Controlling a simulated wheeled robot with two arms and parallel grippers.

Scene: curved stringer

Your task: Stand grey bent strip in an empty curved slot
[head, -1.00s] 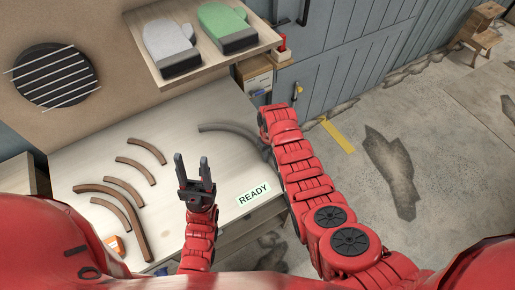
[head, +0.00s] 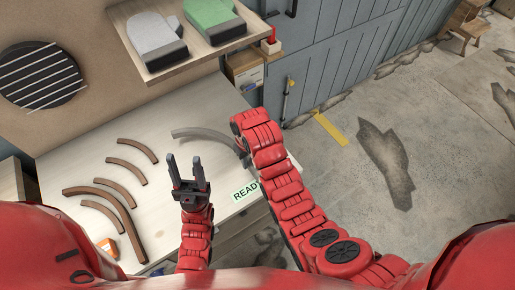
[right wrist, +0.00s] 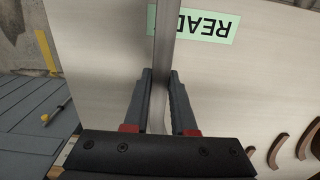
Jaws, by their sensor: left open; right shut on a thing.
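The grey bent strip (head: 198,133) lies across the right-hand part of the pale table (head: 110,125) in the head view. My right gripper (right wrist: 161,85) is shut on the strip; in the right wrist view the strip (right wrist: 164,45) runs edge-on between its fingers. Several brown curved bars (head: 131,172) form arcs on the left half of the table. I cannot tell which gap among them is an empty slot. My left gripper (head: 184,165) is open and empty, pointing up to the right of the bars.
A READY label (head: 246,190) lies at the table's front right, partly covered by my right arm. A shelf (head: 195,50) with a grey mitt (head: 155,38) and a green mitt (head: 212,18) overhangs the back. An orange-and-white object (head: 106,247) sits front left. The table's middle is bare.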

